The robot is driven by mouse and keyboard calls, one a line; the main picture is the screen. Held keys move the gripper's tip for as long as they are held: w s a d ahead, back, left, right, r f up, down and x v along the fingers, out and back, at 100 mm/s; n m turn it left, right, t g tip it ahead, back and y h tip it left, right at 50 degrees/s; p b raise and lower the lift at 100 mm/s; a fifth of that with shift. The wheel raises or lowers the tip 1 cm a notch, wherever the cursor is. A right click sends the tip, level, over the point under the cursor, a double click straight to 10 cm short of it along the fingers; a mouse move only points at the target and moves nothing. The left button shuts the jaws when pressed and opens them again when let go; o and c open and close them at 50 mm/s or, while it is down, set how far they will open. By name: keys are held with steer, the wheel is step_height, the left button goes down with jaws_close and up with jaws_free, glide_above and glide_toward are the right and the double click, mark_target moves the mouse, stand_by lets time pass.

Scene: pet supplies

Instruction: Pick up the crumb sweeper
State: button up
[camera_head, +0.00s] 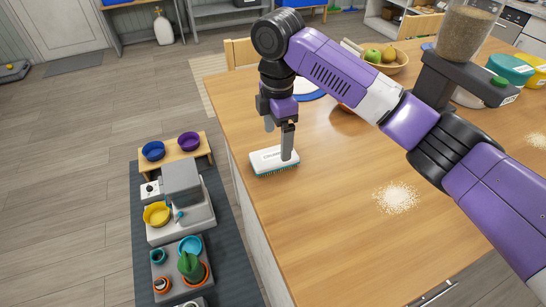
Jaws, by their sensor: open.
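The crumb sweeper (266,159) is a small white block with teal bristles along its lower edge. It stands bristles down near the left edge of the wooden table (340,220). My gripper (286,152) points straight down at the right part of the sweeper, with its fingertip end at or just over the sweeper's top. The jaws are open. One finger largely hides the other, so I cannot tell whether they touch or straddle the sweeper.
A crumb pile (397,197) lies right of the sweeper, with another (537,140) farther right. A fruit bowl (390,63) and a kibble dispenser (462,40) stand toward the back. Pet bowls and a small bench (172,157) are on the floor left. The front tabletop is clear.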

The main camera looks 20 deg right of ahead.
mark_target(278, 154)
steer(key=shift+d+f+p, duration=0.2)
steer(key=shift+f+p, duration=0.25)
steer(key=shift+f, duration=3)
steer(key=shift+c, duration=0.2)
steer(key=c, duration=1.5)
steer(key=shift+r, duration=0.2)
step_height(278, 154, up, 20)
steer(key=shift+f, duration=0.15)
